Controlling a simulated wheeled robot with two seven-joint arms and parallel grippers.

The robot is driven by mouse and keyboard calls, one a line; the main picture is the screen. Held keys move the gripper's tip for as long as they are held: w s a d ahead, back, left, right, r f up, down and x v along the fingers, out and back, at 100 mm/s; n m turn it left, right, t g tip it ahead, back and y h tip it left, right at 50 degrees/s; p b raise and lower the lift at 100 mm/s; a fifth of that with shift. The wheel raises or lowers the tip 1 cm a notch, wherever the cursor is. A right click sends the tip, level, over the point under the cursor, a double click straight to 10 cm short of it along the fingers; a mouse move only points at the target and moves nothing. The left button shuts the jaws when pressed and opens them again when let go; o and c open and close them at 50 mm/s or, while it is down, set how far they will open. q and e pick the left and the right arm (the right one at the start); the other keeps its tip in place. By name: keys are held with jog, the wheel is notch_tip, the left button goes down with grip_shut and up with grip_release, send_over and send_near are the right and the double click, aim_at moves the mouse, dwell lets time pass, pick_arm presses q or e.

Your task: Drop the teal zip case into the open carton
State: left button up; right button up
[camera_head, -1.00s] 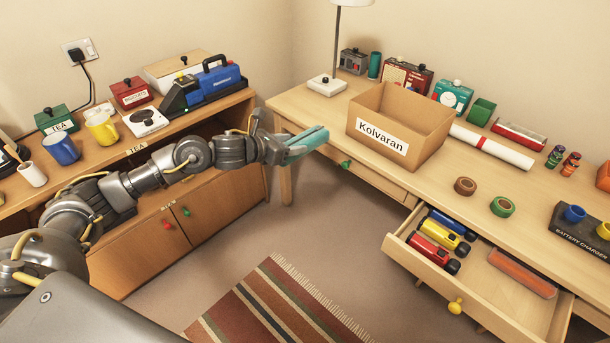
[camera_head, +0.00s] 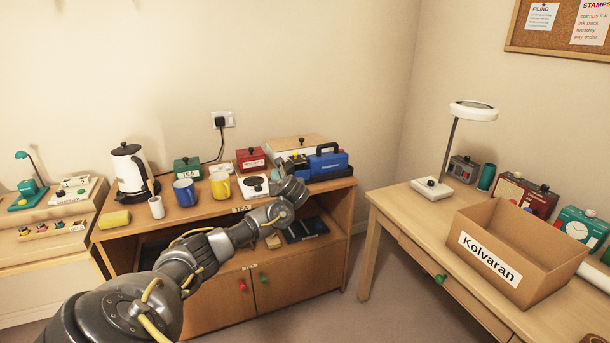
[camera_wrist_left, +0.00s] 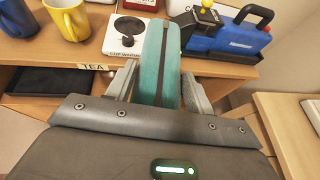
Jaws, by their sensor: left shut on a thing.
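My left gripper (camera_head: 294,190) is in front of the low wooden cabinet. In the left wrist view it is shut on the teal zip case (camera_wrist_left: 158,62), which stands on edge between its two fingers and points away from the wrist. The open carton (camera_head: 545,278), brown and labelled Kolvaran, stands on the desk at right, well apart from the gripper. The part of its inside that shows looks empty. My right gripper is not in view.
The cabinet top (camera_head: 228,210) holds mugs, a cup warmer (camera_head: 254,187), tins and a blue toolbox (camera_head: 327,163), close beyond the gripper. A lamp (camera_head: 433,188) stands on the desk (camera_head: 405,200) left of the carton. A gap of floor separates cabinet and desk.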

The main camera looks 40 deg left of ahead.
pick_arm(q)
jog(key=s+d+r+m+t+h, duration=0.1)
jog(key=d+r+m+t+h, duration=0.15)
jog(key=d, duration=1.05)
jog(key=d+r+m+t+h, duration=0.1)
jog(key=d+r+m+t, duration=0.15)
jog(key=d, duration=1.05)
jog(key=s+d+r+m+h, duration=0.3)
jog(key=s+d+h, duration=0.1)
jog(key=d, duration=0.5)
jog(key=s+d+r+m+t+h, duration=0.1)
jog(key=s+d+r+m+h, duration=0.2)
jog(key=d, duration=0.6)
jog(key=shift+s+r+h, duration=0.35)
jog(key=shift+s, duration=0.05)
